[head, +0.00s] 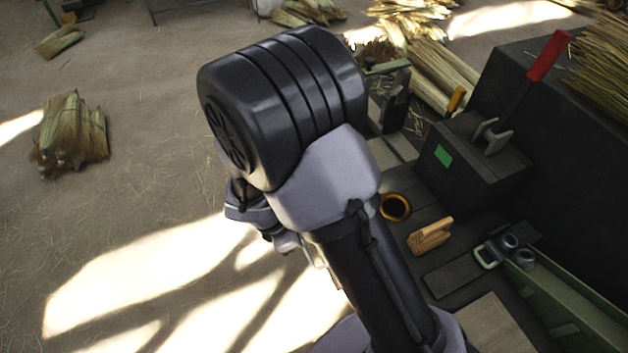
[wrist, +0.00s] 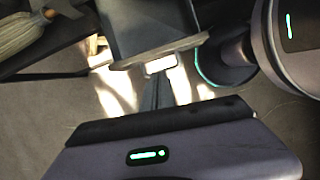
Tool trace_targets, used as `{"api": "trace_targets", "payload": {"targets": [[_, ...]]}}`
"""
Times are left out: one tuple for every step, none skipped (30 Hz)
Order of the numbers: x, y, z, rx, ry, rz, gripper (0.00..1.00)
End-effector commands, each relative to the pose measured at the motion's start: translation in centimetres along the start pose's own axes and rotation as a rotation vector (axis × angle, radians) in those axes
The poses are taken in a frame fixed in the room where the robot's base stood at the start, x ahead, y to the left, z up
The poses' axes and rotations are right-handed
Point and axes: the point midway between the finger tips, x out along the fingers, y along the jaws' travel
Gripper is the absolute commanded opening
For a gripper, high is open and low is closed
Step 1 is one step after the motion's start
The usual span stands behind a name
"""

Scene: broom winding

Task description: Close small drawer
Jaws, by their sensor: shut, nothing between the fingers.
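In the wrist view a small grey drawer (wrist: 160,51) shows at the top, with a pale front edge and a white handle (wrist: 160,64). Its tray is visible behind the front, so it stands open; how far, I cannot tell. My gripper (wrist: 157,82) points up the picture toward the drawer front, with its narrow dark fingers shut and empty, just below the handle. Whether they touch it is unclear. In the head view my arm hides the gripper, and I cannot make out this drawer there.
A dark bench with a block with a green patch (head: 443,156), a tape-like ring (head: 395,207), a wooden piece (head: 430,236) and a green channel (head: 570,300) lies right of my arm. A straw bundle (head: 72,135) lies on the floor at left, with open floor around it.

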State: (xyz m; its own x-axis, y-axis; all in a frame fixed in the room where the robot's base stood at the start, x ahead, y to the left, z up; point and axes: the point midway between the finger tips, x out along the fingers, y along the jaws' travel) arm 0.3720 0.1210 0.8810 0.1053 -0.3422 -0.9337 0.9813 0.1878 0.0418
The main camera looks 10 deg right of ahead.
Motion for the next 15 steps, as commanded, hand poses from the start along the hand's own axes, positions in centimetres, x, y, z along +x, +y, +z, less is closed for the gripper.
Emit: {"api": "trace_targets", "payload": {"targets": [[0.8, -0.2, -0.7, -0.058, -0.009, -0.005, 0.00], [1.3, -0.3, -1.0, -0.085, -0.012, -0.004, 0.00], [1.8, -0.4, -1.2, -0.104, -0.014, -0.005, 0.00], [2.1, -0.4, -1.3, -0.110, -0.015, -0.006, 0.00], [2.5, -0.4, -1.3, -0.112, -0.016, -0.006, 0.00], [3.1, -0.4, -1.3, -0.110, -0.016, -0.006, 0.00], [3.7, -0.4, -1.3, -0.108, -0.016, -0.007, 0.00], [4.3, -0.5, -1.3, -0.108, -0.015, -0.007, 0.00], [5.3, -0.5, -1.3, -0.107, -0.016, -0.008, 0.00], [6.0, -0.5, -1.3, -0.106, -0.016, -0.009, 0.00], [6.6, -0.5, -1.3, -0.106, -0.016, -0.008, 0.00], [7.5, -0.5, -1.3, -0.105, -0.015, -0.009, 0.00], [8.1, -0.5, -1.3, -0.105, -0.015, -0.009, 0.00], [8.6, -0.5, -1.2, -0.104, -0.016, -0.009, 0.00], [9.3, -0.5, -1.2, -0.103, -0.015, -0.009, 0.00]]}}
